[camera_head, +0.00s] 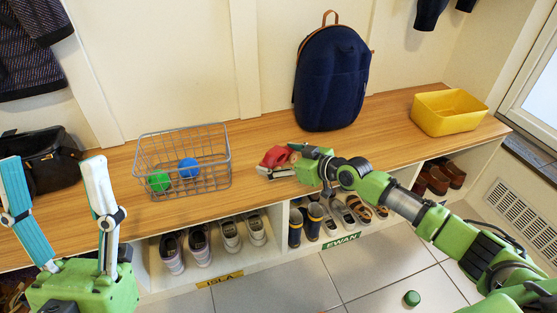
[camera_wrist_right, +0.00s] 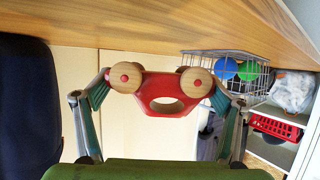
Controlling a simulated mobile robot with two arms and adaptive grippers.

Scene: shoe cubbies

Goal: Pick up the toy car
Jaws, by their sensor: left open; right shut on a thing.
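The red toy car (camera_head: 276,156) with wooden wheels is at the front part of the wooden bench top (camera_head: 262,131), between the wire basket and the backpack. My right gripper (camera_head: 284,163) is shut on it. In the right wrist view, the car (camera_wrist_right: 165,92) sits between the two fingers of my right gripper (camera_wrist_right: 160,90), its body and two round wheels showing. I cannot tell whether the car touches the bench. My left gripper (camera_head: 56,190) is open and empty at the left, in front of the bench.
A wire basket (camera_head: 183,184) with a green ball (camera_head: 158,181) and a blue ball (camera_head: 188,168) stands left of the car. A navy backpack (camera_head: 332,80) stands behind. A yellow bin (camera_head: 447,111) is at the right. Shoes fill the cubbies below. A green round object (camera_head: 412,298) lies on the floor.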

